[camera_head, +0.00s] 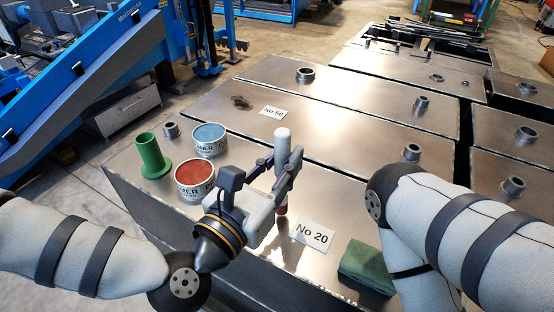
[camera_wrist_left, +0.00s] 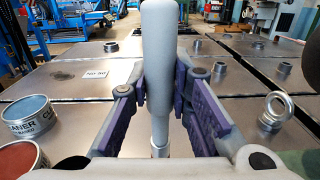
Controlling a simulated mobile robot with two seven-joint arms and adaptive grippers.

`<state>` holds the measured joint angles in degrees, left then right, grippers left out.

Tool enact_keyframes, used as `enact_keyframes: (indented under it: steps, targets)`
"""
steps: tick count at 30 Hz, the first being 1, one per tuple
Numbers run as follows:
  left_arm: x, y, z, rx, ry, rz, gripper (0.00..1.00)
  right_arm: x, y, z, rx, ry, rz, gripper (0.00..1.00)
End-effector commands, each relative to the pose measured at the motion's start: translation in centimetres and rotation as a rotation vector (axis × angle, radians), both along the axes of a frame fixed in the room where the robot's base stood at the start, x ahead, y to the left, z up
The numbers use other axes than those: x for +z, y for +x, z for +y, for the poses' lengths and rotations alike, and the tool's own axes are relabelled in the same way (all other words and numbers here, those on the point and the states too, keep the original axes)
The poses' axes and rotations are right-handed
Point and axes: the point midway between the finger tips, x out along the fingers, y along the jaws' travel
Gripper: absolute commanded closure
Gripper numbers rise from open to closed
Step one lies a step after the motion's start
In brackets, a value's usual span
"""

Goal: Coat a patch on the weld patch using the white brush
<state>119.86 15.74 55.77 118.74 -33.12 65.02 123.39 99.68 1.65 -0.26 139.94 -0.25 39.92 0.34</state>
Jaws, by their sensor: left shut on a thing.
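My left gripper (camera_head: 282,168) is shut on the white brush (camera_head: 282,143), which stands upright between its fingers. The brush's reddish-dark tip (camera_head: 282,209) points down just left of the "No 20" label; I cannot tell whether it touches the metal. In the left wrist view the gripper's purple fingers (camera_wrist_left: 165,90) close on the pale handle (camera_wrist_left: 160,35), and the tip is hidden. A dark weld patch (camera_head: 242,102) lies on the farther tank top beside the "No 50" label; it also shows in the wrist view (camera_wrist_left: 65,75). My right gripper is out of view.
An open red-filled tin (camera_head: 195,190), a blue-filled tin (camera_head: 209,147) and a green flanged cup (camera_head: 152,160) stand left of the gripper. A folded green cloth (camera_head: 366,268) lies at front right. Metal stubs (camera_head: 305,74) rise from the tank tops.

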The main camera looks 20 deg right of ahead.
Motion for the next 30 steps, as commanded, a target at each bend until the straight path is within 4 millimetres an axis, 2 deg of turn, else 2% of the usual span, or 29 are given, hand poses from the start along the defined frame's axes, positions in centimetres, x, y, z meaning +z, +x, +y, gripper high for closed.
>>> enact_keyframes:
  steps: [3,5,6,9,24,30]
  targets:
    - [0.0,-0.1,-0.3,0.000,-0.001,0.001,1.00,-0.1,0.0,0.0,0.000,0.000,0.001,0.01]
    - [0.7,-0.1,-0.4,0.000,0.000,-0.004,1.00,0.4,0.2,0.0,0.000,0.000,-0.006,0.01]
    - [-0.1,0.0,-0.5,0.004,0.001,0.001,1.00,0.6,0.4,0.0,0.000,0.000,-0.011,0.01]
    - [1.4,-0.1,-0.7,0.002,-0.002,-0.006,1.00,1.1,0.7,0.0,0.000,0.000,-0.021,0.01]
    - [5.8,-0.4,-1.5,0.001,-0.001,-0.005,1.00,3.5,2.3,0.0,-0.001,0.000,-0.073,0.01]
    - [6.7,-0.5,-1.7,0.000,-0.001,-0.002,1.00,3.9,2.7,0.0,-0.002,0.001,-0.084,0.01]
